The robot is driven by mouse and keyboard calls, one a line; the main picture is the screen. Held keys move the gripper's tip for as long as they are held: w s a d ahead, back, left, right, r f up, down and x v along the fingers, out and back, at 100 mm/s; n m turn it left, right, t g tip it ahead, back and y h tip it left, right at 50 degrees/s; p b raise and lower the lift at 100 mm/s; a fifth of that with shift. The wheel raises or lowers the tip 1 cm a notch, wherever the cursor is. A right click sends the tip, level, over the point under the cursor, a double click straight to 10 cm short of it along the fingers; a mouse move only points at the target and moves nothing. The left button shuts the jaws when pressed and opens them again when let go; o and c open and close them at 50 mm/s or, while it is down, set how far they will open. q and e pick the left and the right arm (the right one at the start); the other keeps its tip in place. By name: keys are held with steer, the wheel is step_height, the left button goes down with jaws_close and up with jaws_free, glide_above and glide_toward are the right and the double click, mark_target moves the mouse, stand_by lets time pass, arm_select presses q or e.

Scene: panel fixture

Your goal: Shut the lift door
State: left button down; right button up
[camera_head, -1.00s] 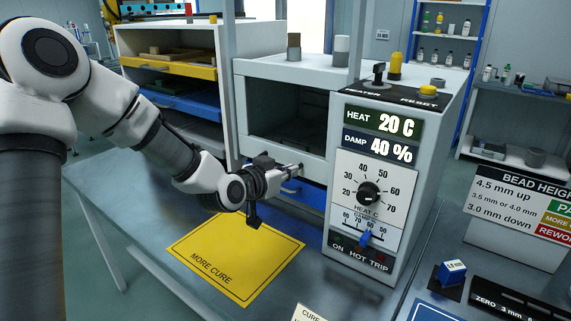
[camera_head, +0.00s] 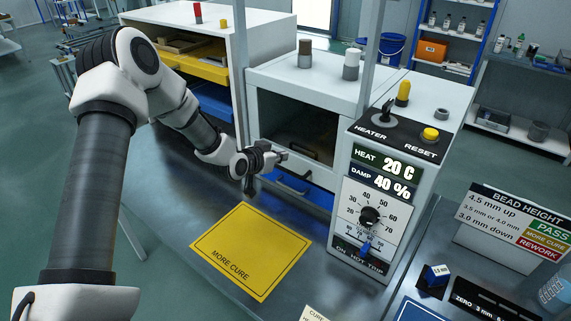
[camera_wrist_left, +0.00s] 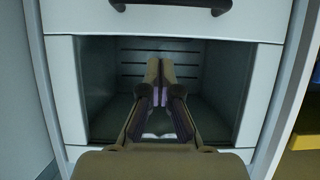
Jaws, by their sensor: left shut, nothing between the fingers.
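A white chamber box (camera_head: 350,92) with an open front stands beside the control panel (camera_head: 375,195); its dark inside (camera_head: 300,120) shows. In the left wrist view, a pale panel (camera_wrist_left: 170,22) with a dark handle (camera_wrist_left: 170,6) borders the opening, and slats (camera_wrist_left: 200,70) show within. I cannot tell surely which panel is the lift door. My left gripper (camera_head: 281,157) is shut and empty in front of the opening's lower left. Its fingertips (camera_wrist_left: 160,64) point into the opening in the left wrist view, apart from the handle. My right gripper is not in view.
A yellow MORE CURE mat (camera_head: 250,250) lies on the table in front. A blue drawer (camera_head: 313,196) is under the chamber. A cabinet with a yellow drawer (camera_head: 200,69) stands at left. A post (camera_head: 374,35) crosses before the chamber. A bead height sign (camera_head: 515,222) stands at right.

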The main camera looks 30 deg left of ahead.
mark_target(296, 164)
arm_select(q)
steer(key=p+x, duration=0.1)
steer(key=x, duration=0.3)
steer(key=f, duration=0.1)
steer(key=s+f+p, duration=0.1)
steer(key=shift+f, duration=0.3)
steer(key=shift+s+f, duration=0.15)
steer(key=shift+f, duration=0.4)
